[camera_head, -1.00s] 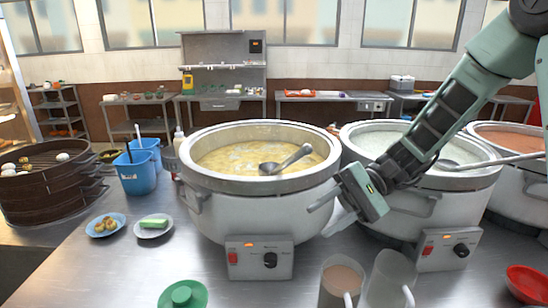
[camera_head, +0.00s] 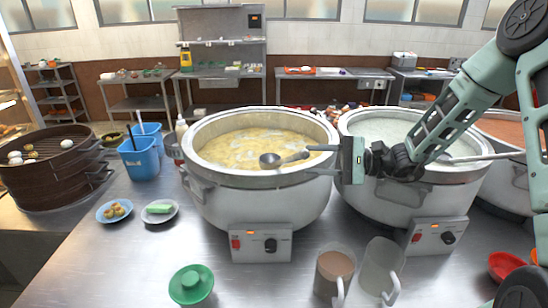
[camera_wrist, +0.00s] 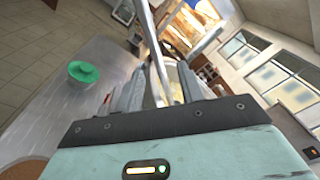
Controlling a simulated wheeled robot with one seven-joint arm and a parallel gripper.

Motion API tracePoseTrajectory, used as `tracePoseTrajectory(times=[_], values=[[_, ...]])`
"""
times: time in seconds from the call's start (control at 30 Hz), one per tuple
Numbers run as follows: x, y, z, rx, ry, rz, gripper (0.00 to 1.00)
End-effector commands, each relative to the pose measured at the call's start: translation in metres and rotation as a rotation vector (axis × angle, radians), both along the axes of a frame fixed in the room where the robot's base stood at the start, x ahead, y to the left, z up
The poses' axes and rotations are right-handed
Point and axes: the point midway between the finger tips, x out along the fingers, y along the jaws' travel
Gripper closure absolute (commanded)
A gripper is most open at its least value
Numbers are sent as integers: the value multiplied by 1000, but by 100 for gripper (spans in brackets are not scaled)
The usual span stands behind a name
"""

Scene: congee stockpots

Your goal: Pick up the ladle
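The metal ladle (camera_head: 272,160) rests in the left stockpot (camera_head: 258,191) of pale yellow congee, its bowl near the front rim. Its handle slants up to the right towards my gripper (camera_head: 322,149), which reaches in level over the pot's right rim. In the wrist view, a long thin handle (camera_wrist: 157,48) runs between the two dark fingers of my gripper (camera_wrist: 160,88). The fingers stand apart with a gap showing beside the handle. The handle's end is partly hidden by the fingers in the head view.
A second stockpot (camera_head: 408,200) stands close on the right, under my arm, with another handle across its rim. Two cups, one brown-filled (camera_head: 333,272), stand in front.

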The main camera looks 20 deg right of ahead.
Motion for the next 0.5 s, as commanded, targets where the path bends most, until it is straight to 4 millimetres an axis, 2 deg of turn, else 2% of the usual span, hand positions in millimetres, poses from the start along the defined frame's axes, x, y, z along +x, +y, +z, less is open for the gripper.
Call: tracePoseTrajectory(times=[0.27,0.5], values=[[6,20,2,1,2,1,61],[11,53,5,1,4,3,61]])
